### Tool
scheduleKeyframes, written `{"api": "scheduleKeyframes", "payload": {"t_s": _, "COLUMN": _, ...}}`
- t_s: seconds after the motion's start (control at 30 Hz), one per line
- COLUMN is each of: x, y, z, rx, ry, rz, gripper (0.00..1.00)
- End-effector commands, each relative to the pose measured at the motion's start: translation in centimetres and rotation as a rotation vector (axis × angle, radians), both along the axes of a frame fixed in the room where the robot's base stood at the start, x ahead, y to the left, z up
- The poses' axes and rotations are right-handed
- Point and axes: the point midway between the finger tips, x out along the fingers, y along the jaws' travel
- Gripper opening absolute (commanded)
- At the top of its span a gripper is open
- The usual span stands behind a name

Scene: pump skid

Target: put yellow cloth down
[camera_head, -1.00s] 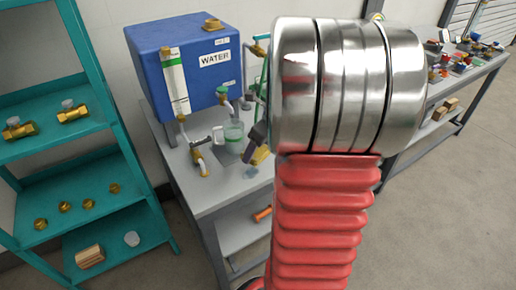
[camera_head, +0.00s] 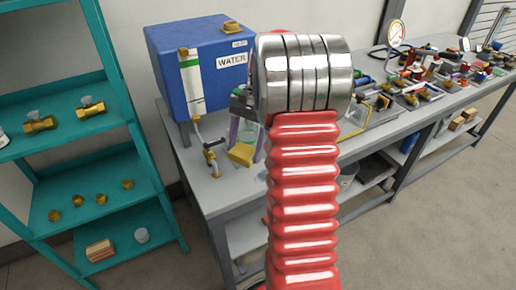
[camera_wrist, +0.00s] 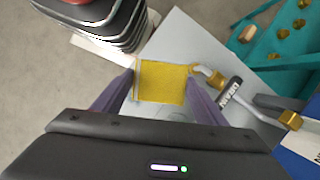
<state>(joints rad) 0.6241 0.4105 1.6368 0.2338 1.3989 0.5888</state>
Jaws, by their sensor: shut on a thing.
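The yellow cloth (camera_wrist: 162,82) is a flat, folded-looking square held between the two purple fingers of my gripper (camera_wrist: 161,88). In the head view the cloth (camera_head: 241,155) shows low between my gripper's fingers (camera_head: 246,138), over the front left part of the grey bench (camera_head: 215,195). My gripper is shut on the cloth. I cannot tell whether the cloth touches the bench top. My arm's silver and red links hide part of the bench to the right.
A blue water tank (camera_head: 205,70) stands behind the gripper. A teal shelf (camera_head: 110,150) stands left. The bench's front left corner is clear.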

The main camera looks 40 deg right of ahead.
Motion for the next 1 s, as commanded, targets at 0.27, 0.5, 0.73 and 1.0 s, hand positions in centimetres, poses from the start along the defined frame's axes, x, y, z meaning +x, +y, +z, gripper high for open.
{"api": "scheduleKeyframes", "payload": {"t_s": 0.27, "x": 4.0, "y": 5.2, "z": -0.6, "rx": 0.006, "ry": 0.008, "rz": 0.554, "gripper": 0.41}}
{"api": "scheduleKeyframes", "payload": {"t_s": 0.5, "x": 7.4, "y": 10.6, "z": -2.0, "rx": 0.011, "ry": 0.013, "rz": 0.909, "gripper": 0.41}}
{"api": "scheduleKeyframes", "payload": {"t_s": 0.73, "x": 10.1, "y": 17.4, "z": -4.3, "rx": 0.010, "ry": 0.016, "rz": 1.147, "gripper": 0.41}}
{"api": "scheduleKeyframes", "payload": {"t_s": 1.0, "x": 11.0, "y": 23.8, "z": -6.8, "rx": 0.010, "ry": 0.017, "rz": 1.278, "gripper": 0.41}}
